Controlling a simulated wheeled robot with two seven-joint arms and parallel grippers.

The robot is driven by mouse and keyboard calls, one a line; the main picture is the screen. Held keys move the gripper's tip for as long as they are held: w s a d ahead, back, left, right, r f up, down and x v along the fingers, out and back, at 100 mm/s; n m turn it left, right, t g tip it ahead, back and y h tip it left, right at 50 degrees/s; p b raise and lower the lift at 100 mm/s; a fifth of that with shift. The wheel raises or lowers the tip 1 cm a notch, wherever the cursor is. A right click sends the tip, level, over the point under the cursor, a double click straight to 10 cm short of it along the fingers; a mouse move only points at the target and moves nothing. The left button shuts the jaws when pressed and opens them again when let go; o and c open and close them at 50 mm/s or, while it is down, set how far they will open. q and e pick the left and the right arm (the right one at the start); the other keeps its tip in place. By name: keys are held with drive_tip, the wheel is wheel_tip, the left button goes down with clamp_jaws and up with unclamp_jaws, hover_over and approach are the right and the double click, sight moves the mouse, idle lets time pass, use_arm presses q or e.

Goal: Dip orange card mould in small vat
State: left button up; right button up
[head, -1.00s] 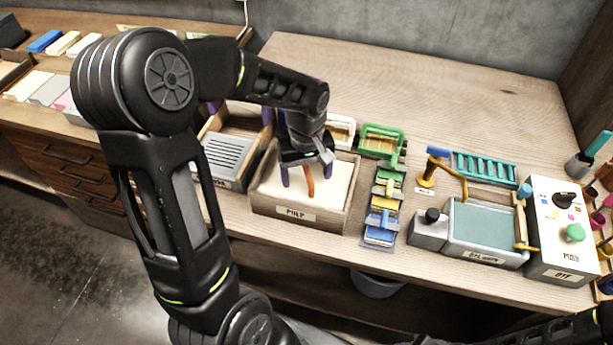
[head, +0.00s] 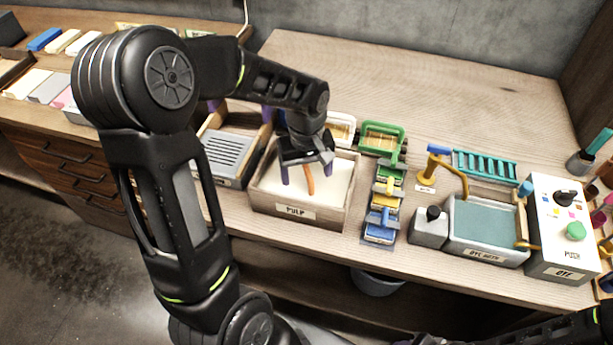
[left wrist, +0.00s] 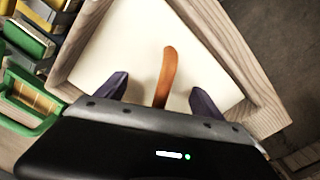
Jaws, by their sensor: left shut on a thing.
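The pulp vat (head: 331,221) is a wooden box labelled PULP, filled with cream pulp. My left gripper (head: 305,170) is over it, its two purple fingers pointing down and set apart. A curved orange handle (head: 309,180) of the orange mould shows between them. In the left wrist view the orange handle (left wrist: 166,75) lies over the pale pulp between the fingers (left wrist: 160,88). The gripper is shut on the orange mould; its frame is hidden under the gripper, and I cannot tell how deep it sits. My right gripper is out of view.
Left of the vat is a grey slatted tray (head: 230,155). Close on the right stand green (head: 381,138), yellow and blue moulds (head: 379,229). Further right are a dye bath (head: 490,228) and a dye box (head: 562,230). The back of the table is clear.

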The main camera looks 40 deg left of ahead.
use_arm(q)
drive_tip(key=shift+r, duration=0.1)
idle(0.4)
drive_tip(key=shift+r+p, duration=3.05)
drive_tip(key=shift+r, duration=1.05)
